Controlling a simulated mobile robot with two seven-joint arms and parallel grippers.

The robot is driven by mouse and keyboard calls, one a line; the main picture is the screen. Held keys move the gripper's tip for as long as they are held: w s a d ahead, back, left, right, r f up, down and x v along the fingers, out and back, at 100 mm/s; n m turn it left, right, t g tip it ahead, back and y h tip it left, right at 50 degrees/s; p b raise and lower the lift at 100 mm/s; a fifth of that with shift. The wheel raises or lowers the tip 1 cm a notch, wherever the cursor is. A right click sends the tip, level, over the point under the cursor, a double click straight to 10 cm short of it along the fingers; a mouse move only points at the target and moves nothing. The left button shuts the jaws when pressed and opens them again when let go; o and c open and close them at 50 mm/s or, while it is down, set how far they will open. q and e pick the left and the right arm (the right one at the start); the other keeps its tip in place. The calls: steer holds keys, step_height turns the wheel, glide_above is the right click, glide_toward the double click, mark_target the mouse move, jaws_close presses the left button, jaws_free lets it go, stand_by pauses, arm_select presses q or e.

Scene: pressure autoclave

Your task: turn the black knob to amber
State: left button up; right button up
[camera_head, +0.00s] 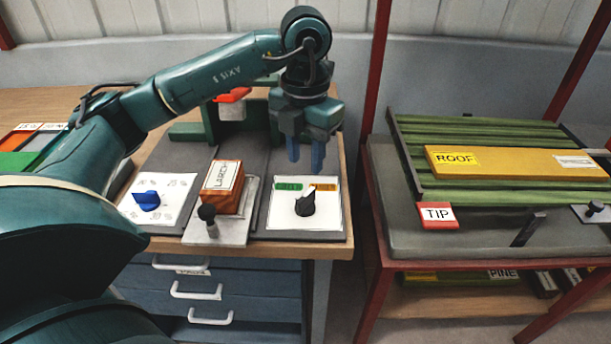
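The black knob (305,203) sits on a white panel (281,217) on the wooden bench. Its white-marked end points up, slightly to the right. A green label (288,186) lies behind it on the left and an amber label (325,187) behind it on the right. The knob's upper end lies between the two labels, near the amber one. My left gripper (306,158) hangs above and behind the panel, fingers pointing down, with a gap between the blue fingertips. It holds nothing and is apart from the knob. My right gripper is not in view.
A blue knob (147,201) is on another white panel at the left. A red post (374,80) and a rack with a yellow ROOF board (515,165) stand right.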

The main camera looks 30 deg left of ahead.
arm_select(q)
step_height(320, 180, up, 5)
steer(key=shift+f, duration=0.15)
stand_by(0.6)
